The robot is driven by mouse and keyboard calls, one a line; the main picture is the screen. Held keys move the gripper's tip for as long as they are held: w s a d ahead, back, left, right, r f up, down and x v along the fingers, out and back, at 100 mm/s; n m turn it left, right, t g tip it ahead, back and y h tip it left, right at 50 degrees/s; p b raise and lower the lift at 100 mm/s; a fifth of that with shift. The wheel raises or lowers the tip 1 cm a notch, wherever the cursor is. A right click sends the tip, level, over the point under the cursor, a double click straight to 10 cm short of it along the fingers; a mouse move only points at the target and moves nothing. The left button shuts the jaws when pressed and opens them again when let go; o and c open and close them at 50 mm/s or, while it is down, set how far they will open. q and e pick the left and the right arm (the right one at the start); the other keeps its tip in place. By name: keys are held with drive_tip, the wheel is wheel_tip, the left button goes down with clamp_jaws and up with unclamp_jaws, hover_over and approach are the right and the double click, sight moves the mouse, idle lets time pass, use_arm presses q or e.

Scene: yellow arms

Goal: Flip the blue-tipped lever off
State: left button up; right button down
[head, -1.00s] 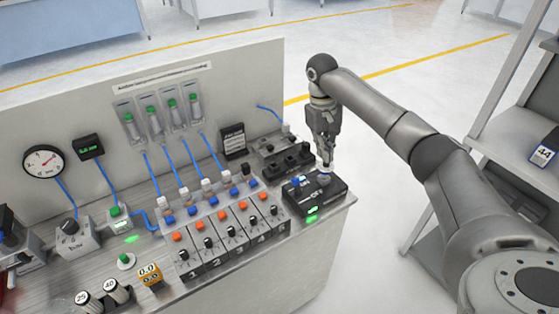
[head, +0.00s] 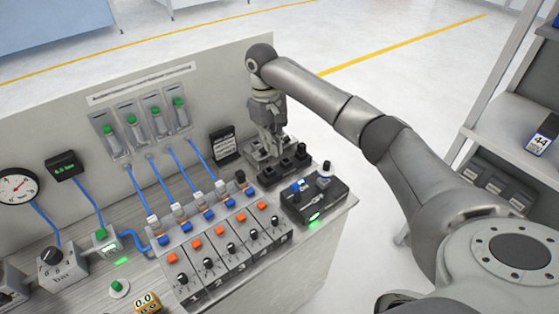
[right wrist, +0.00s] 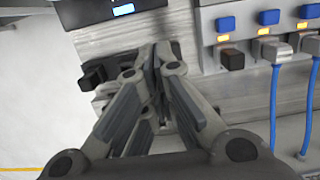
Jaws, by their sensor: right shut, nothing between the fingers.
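A black box (head: 326,202) sits at the bench's right end. It carries a small blue part (head: 297,187) beside a bright label and a pale round knob with a black top (head: 325,170). I cannot tell if the blue part is a lever tip or which way it is set. My right gripper (head: 271,152) points down behind the box, low over a grey unit with black knobs (head: 301,151). In the right wrist view its fingers (right wrist: 150,72) are together and empty, hiding part of that unit. My left gripper is out of view.
Several valve modules (head: 215,250) with blue, orange and black controls stand left of the box. A back panel (head: 150,85) holds tubes, a gauge (head: 17,187) and blue hoses. Open floor lies right of the bench; a grey shelf (head: 500,130) stands farther right.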

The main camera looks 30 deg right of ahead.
sight(297, 193)
drive_tip(key=f, duration=0.2)
drive_tip(key=s+f+p, duration=0.1)
drive_tip(key=f, duration=0.2)
drive_tip(key=f+p, duration=0.1)
drive_tip(key=f, duration=0.2)
drive_tip(key=shift+s+d+f, duration=0.1)
drive_tip(key=shift+s, duration=0.15)
drive_tip(key=shift+s+d+f+p, duration=0.1)
drive_tip(key=shift+s+f+p, duration=0.1)
drive_tip(key=shift+f+p, duration=0.1)
drive_tip(key=shift+s+r+p, duration=0.3)
drive_tip(key=shift+s+p, duration=0.1)
drive_tip(key=shift+s, duration=0.2)
drive_tip(key=shift+s+r+p, duration=0.3)
drive_tip(key=shift+s+p, duration=0.05)
drive_tip(key=shift+s, duration=0.2)
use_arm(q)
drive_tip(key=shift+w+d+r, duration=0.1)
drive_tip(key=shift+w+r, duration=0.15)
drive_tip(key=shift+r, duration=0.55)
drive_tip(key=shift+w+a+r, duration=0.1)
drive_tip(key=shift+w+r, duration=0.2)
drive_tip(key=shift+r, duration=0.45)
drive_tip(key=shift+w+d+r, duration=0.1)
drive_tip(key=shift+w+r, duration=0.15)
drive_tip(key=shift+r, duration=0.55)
use_arm(e)
drive_tip(key=shift+s+r, duration=0.1)
drive_tip(key=shift+s, duration=0.3)
